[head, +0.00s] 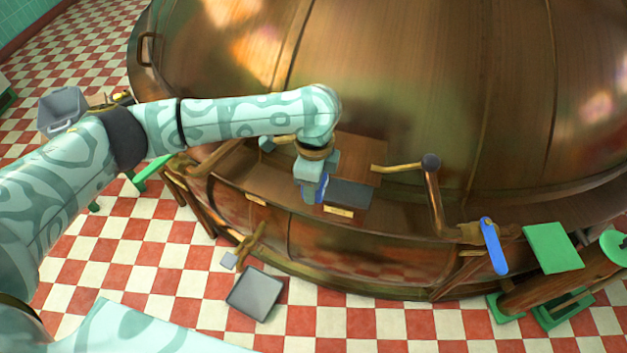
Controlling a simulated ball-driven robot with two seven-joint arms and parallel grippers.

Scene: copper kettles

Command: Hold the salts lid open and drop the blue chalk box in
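My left gripper (312,184) points down over the ledge at the kettle's front. It is closed around a small blue box (321,188), which I take for the chalk box. The finger hides most of it. Just right of it is a dark, rectangular bin top or opening (350,193) with a pale label (338,211) on its front. A brown panel (362,155) stands behind it; I cannot tell whether it is the raised salts lid. A second brown bin (268,180) with a label lies to the left. My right gripper is not in view.
The large copper kettle (420,90) fills the back. A bent brass crank (434,195) with a dark knob stands right of the bins, then a blue lever (493,246) and green plates (553,247). A grey tray (255,294) is low in front. Checkered floor is open at the front.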

